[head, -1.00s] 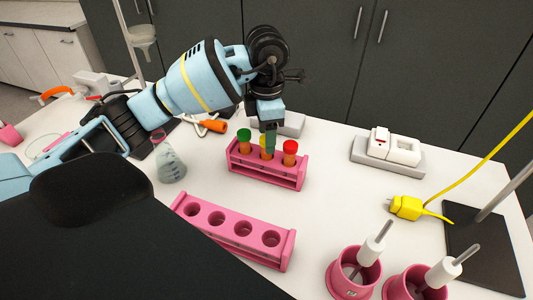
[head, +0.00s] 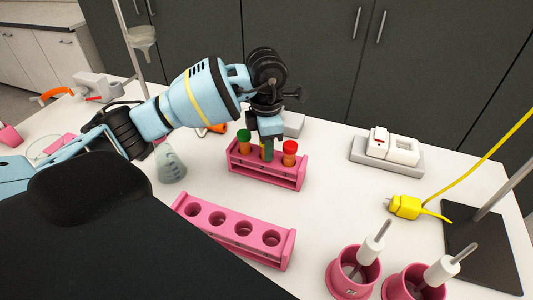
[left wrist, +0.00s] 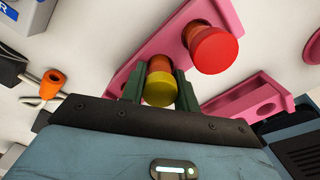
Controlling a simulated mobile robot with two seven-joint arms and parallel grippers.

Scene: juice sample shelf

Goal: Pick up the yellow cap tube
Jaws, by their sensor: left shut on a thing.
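The yellow cap tube (left wrist: 159,88) stands in the middle of the back pink rack (head: 262,178), between my left gripper's fingers. In the head view my left gripper (head: 267,150) comes down over it and hides most of it. The gripper is shut on the tube, with one green finger on each side in the left wrist view (left wrist: 158,88). A green cap tube (head: 244,141) stands in the rack to its left. A red cap tube (head: 289,152) stands to its right and also shows in the left wrist view (left wrist: 211,48). My right gripper is not in view.
An empty pink rack (head: 232,238) with several holes stands nearer the front. A glass flask (head: 170,165) stands left of the back rack. Pink cups (head: 352,275) with white-handled tools stand at front right. A yellow plug (head: 407,207) lies on the right.

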